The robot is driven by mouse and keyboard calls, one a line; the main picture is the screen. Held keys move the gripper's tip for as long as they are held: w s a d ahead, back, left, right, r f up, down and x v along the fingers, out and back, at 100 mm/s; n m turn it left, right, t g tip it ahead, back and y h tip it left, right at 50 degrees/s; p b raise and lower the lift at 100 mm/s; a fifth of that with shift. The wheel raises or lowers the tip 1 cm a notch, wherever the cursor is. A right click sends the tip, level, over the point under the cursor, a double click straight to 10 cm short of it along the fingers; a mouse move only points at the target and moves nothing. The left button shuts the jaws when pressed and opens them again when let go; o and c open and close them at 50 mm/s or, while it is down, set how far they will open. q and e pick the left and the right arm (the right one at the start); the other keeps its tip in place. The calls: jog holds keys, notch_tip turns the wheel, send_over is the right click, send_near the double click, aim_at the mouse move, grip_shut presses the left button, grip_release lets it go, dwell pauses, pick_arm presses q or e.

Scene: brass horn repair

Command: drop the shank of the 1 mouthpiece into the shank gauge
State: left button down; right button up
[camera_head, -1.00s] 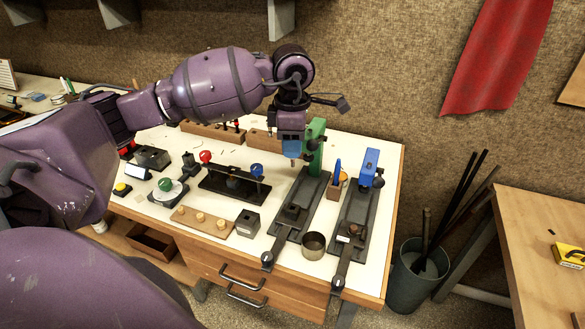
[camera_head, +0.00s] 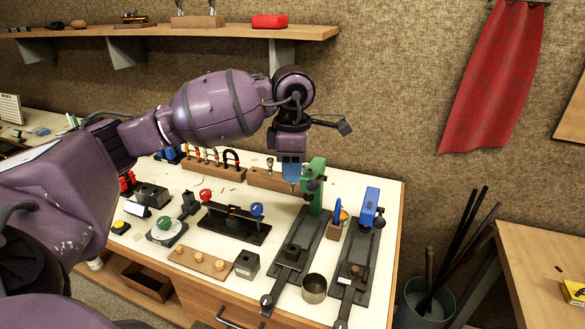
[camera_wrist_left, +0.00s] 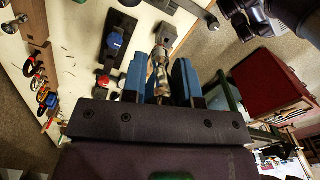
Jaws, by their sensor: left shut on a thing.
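My left gripper (camera_head: 291,182) hangs over the back of the workbench, just left of the green clamp head in the picture. In the left wrist view its blue fingers (camera_wrist_left: 160,82) are shut on a shiny metal mouthpiece (camera_wrist_left: 160,70), seen lengthwise between them. In the head view the mouthpiece is mostly hidden by the fingers. A small dark square block with an opening on top (camera_head: 247,264), which looks like the shank gauge, stands at the bench front, apart from the gripper. My right gripper is not seen.
A green-headed fixture (camera_head: 314,195) and a blue-headed fixture (camera_head: 370,207) stand on the right of the bench (camera_head: 392,215). A metal cup (camera_head: 314,288) is between their bases. A pegged wooden board (camera_head: 200,262) lies left of the block. A wooden rack (camera_head: 213,172) is behind.

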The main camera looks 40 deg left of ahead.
pick_arm(q)
jog(key=shift+r+p, duration=0.3)
jog(key=shift+r, duration=0.45)
jog(key=shift+r+p, duration=0.5)
jog(key=shift+r, duration=0.7)
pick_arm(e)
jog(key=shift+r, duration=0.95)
